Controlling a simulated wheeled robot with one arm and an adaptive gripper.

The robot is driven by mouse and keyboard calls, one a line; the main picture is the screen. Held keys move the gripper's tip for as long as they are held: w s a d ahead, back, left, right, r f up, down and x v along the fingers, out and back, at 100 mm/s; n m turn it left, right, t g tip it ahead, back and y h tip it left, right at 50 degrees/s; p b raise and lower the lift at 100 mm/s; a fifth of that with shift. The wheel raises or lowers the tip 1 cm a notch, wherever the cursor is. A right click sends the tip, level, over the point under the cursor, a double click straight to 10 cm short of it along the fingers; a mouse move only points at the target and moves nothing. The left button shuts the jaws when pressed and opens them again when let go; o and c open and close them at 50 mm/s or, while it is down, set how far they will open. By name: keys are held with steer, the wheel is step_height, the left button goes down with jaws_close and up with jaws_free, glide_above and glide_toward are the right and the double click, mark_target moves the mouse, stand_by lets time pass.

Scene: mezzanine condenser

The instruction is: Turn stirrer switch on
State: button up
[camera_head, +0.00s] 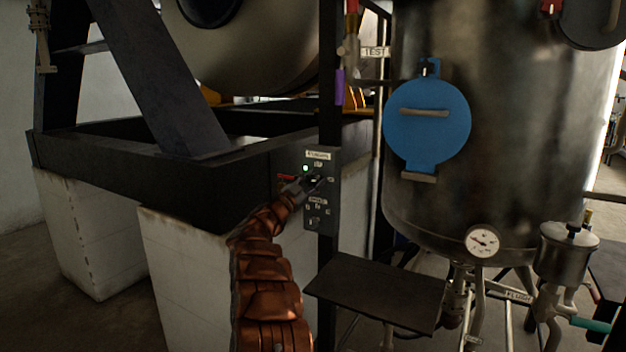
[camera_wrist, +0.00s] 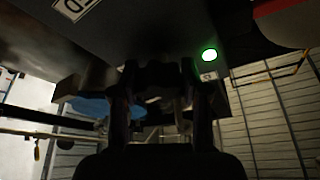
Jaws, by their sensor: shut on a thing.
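The grey control panel (camera_head: 329,215) is fixed to a dark upright post. Its upper part has a label (camera_head: 318,155) in tiny print, a lit green lamp (camera_head: 305,168) and a dark switch (camera_head: 317,178), taken as the stirrer switch. My gripper (camera_head: 310,184) reaches the panel from the lower left and is shut on this switch, hiding most of it. A second switch (camera_head: 314,222) sits lower on the panel under its own label. In the wrist view my gripper's fingers (camera_wrist: 163,80) meet the panel, and the green lamp (camera_wrist: 209,55) glows to their right. The switch's exact angle is hidden.
A steel tank (camera_head: 480,150) with a blue round cover (camera_head: 428,125) stands to the right. A dark flat plate (camera_head: 375,290) juts out below the panel. A black frame (camera_head: 90,160) on white blocks (camera_head: 190,265) lies to the left. A gauge (camera_head: 482,241) hangs low on the tank.

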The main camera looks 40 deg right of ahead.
steer(key=shift+r+m+g+y+p, duration=0.1)
steer(key=shift+m+g+y+p, duration=0.5)
steer(key=shift+m, duration=1.4)
steer(key=shift+g, duration=0.4)
steer(key=o, duration=1.1)
steer(key=shift+o, duration=0.2)
steer(key=v, duration=1.2)
steer(key=shift+f, duration=0.25)
